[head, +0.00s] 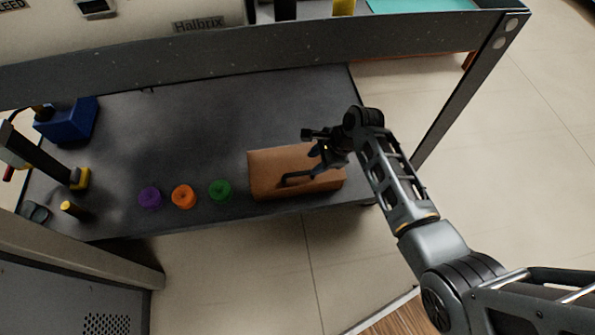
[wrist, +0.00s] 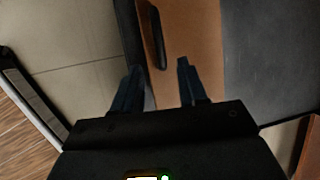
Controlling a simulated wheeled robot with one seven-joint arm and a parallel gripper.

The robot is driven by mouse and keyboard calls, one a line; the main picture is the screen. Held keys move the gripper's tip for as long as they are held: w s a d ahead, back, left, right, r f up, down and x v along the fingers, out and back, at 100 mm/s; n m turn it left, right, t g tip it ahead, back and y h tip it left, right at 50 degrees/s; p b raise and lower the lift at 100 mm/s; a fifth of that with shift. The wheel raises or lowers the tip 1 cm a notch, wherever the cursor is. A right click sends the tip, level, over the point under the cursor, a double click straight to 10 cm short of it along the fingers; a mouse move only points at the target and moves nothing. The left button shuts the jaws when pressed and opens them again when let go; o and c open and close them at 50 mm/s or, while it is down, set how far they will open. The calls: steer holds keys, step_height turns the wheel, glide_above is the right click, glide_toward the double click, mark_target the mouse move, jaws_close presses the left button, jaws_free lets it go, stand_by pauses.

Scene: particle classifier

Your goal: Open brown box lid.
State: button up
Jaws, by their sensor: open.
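The brown box (head: 266,171) sits at the right front of the dark table, and its lid looks shut. It also shows in the wrist view (wrist: 195,35). A dark bar handle (head: 297,178) is on the box; in the wrist view the handle (wrist: 154,40) lies ahead of my fingertips, roughly in line with the gap between them. My gripper (head: 316,151) is over the right part of the box, its fingers apart and empty. In the wrist view my gripper (wrist: 159,69) has one finger on each side. The arm hides part of the box's right end.
Green (head: 220,190), orange (head: 183,196) and purple (head: 150,197) round pieces stand in a row left of the box. A blue holder (head: 68,121) is at the far left. The table's middle is clear.

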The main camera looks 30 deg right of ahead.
mark_target(303, 173)
steer(key=b+x, duration=0.3)
steer(key=x, duration=0.4)
steer(key=shift+a+f, duration=0.1)
steer(key=shift+f, duration=0.05)
steer(key=shift+c, duration=0.3)
jaws_close()
